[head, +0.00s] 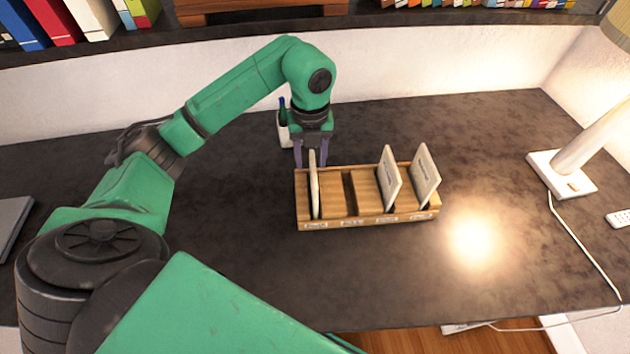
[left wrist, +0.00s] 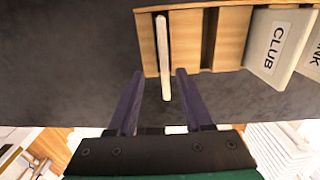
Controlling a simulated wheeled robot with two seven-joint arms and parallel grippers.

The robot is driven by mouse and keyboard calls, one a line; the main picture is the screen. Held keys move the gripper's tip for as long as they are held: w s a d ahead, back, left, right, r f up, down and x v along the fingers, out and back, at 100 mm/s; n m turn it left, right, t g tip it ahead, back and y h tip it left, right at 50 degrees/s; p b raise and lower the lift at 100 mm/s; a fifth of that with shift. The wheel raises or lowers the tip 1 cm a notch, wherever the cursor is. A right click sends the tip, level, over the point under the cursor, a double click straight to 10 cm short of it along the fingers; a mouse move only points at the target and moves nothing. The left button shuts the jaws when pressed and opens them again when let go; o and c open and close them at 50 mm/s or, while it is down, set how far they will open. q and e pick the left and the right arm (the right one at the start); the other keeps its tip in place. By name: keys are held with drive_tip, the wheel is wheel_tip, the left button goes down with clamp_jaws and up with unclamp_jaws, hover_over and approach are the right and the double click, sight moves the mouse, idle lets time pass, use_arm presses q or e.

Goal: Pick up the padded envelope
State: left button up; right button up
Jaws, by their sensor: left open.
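A wooden sorter rack (head: 350,197) with slots stands on the dark desk. A thin pale envelope (head: 314,190) stands upright in its leftmost slot; its face is edge-on, so I cannot read a label or confirm the padding. My left gripper (head: 311,162) is open above the far end of this envelope, with its fingers pointing down. In the left wrist view the gripper (left wrist: 160,76) has one finger on each side of the envelope (left wrist: 164,60), with gaps on both sides. My right gripper is not in view.
Two more pale envelopes lean in the right slots; one (left wrist: 278,42) reads CLUB. A white holder (head: 284,130) with a dark bottle-like thing stands behind my gripper. A lamp (head: 575,165) with a cable is at the right. The desk in front of the rack is clear.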

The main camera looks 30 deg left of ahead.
sight(314, 167)
use_arm(q)
drive_tip(key=f, duration=0.3)
drive_tip(key=shift+w+p, duration=0.25)
drive_tip(key=shift+p, duration=0.1)
drive_tip(key=f+p, duration=0.2)
drive_tip(key=shift+w+f, duration=0.3)
drive_tip(key=shift+f, duration=0.05)
wheel_tip(314, 167, down, 3)
drive_tip(key=shift+s+r+p, duration=0.1)
drive_tip(key=shift+r+p, duration=0.1)
drive_tip(key=shift+p, duration=0.15)
drive_tip(key=shift+f, duration=0.1)
drive_tip(key=c, duration=0.4)
clamp_jaws()
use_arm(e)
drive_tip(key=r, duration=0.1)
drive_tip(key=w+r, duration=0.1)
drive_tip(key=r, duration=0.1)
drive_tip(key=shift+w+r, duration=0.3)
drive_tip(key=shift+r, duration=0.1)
